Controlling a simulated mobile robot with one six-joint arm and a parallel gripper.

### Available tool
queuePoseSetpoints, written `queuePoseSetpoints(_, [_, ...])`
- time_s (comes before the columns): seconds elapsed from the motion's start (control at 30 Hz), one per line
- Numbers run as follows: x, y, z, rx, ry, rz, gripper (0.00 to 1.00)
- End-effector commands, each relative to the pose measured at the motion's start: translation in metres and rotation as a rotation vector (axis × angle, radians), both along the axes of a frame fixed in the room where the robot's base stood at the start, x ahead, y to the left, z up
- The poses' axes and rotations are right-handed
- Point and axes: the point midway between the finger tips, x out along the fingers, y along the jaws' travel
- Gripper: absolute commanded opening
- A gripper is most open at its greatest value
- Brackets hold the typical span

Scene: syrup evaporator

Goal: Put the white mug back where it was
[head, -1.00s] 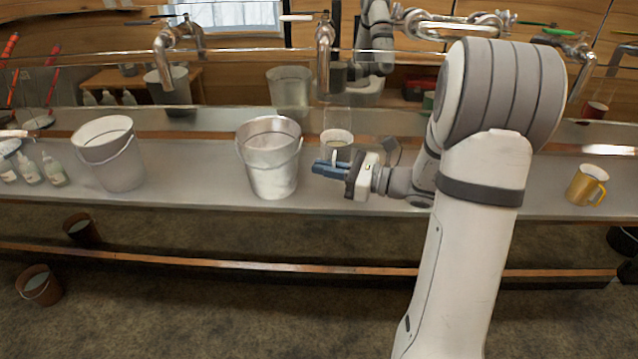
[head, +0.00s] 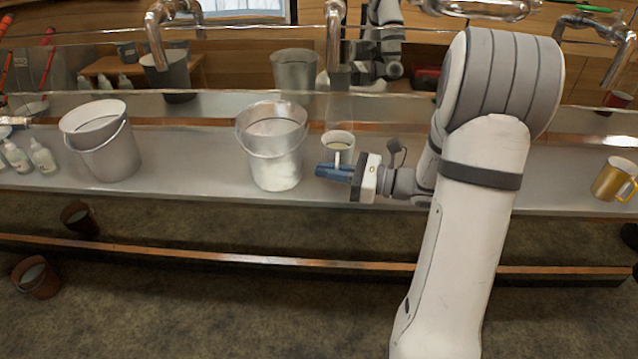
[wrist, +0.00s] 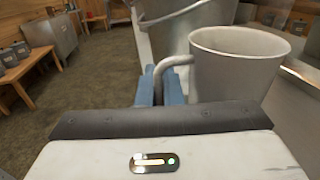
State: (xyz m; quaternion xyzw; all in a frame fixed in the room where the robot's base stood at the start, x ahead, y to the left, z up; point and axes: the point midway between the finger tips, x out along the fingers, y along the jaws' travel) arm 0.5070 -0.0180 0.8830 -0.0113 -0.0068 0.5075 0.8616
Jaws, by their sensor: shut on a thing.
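The white mug (head: 338,146) is upright at the steel counter, just right of a metal bucket, in the head view. In the wrist view the white mug (wrist: 236,62) fills the upper right, with its handle toward my fingers. My gripper (head: 336,172) reaches in from the right, its blue fingers in front of the mug. In the wrist view my gripper (wrist: 161,88) is shut on the mug's handle. I cannot tell whether the mug's base touches the counter.
The metal bucket (head: 272,148) stands close left of the mug. Another bucket (head: 102,142) and several small bottles (head: 30,158) stand farther left. A yellow mug (head: 614,180) is at the far right. The counter (head: 195,165) is bare between the two buckets.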

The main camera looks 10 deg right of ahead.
Motion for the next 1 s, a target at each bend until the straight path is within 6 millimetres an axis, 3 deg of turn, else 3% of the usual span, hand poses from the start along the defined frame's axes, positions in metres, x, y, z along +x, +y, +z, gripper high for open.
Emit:
queuePoseSetpoints(0.17, [0.000,-0.001,-0.025,0.002,0.002,-0.002,0.00])
queuePoseSetpoints(0.57, [0.000,-0.002,-0.029,0.001,-0.001,-0.004,0.00])
queuePoseSetpoints(0.6, [0.000,-0.002,-0.030,0.001,0.001,-0.004,0.07])
queuePoseSetpoints(0.87, [0.000,-0.002,-0.029,0.001,0.001,-0.004,0.28])
queuePoseSetpoints(1.0, [0.000,-0.002,-0.029,0.001,0.001,-0.005,0.28])
